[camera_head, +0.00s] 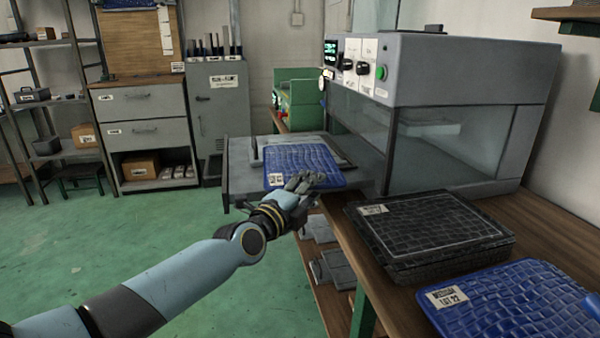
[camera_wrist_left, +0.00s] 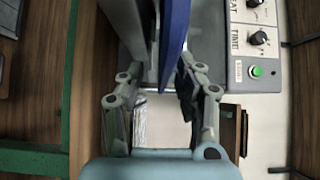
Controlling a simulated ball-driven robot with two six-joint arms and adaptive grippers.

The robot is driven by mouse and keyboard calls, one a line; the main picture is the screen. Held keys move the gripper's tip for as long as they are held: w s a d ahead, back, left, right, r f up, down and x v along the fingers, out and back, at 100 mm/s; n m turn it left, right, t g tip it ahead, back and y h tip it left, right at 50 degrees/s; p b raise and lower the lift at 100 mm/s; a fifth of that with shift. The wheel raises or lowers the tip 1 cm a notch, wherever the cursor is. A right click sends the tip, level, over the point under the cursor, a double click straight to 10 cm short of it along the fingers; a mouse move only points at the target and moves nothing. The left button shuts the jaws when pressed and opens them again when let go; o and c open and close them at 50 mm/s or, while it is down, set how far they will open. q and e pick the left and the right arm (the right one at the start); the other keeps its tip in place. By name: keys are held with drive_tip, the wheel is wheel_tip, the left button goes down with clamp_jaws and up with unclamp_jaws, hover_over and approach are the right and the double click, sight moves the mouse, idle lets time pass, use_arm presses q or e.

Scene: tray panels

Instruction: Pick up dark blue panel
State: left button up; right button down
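A dark blue woven-textured panel (camera_head: 300,158) with a white label lies on the grey pull-out shelf of the machine. My left gripper (camera_head: 308,181) is at its near edge, with a finger over its top face. In the left wrist view, the blue panel (camera_wrist_left: 174,32) shows edge-on between the spread fingers of the left gripper (camera_wrist_left: 162,65). The fingers look open around its edge, with no clear grip. Another dark blue panel (camera_head: 515,305), labelled LOT 22, lies on the bench at the lower right. My right gripper is not in view.
A stack of black panels (camera_head: 425,232) lies on the wooden bench beside the machine (camera_head: 440,70). The pull-out shelf (camera_head: 240,180) juts out past the bench edge. A grey cabinet (camera_head: 217,105) and drawers stand behind. Green floor (camera_head: 110,230) is clear at the left.

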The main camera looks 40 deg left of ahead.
use_arm(q)
drive_tip(key=shift+w+r, duration=0.1)
drive_tip(key=shift+w, duration=0.4)
drive_tip(key=shift+c, duration=0.2)
clamp_jaws()
drive_tip(key=shift+r, duration=0.15)
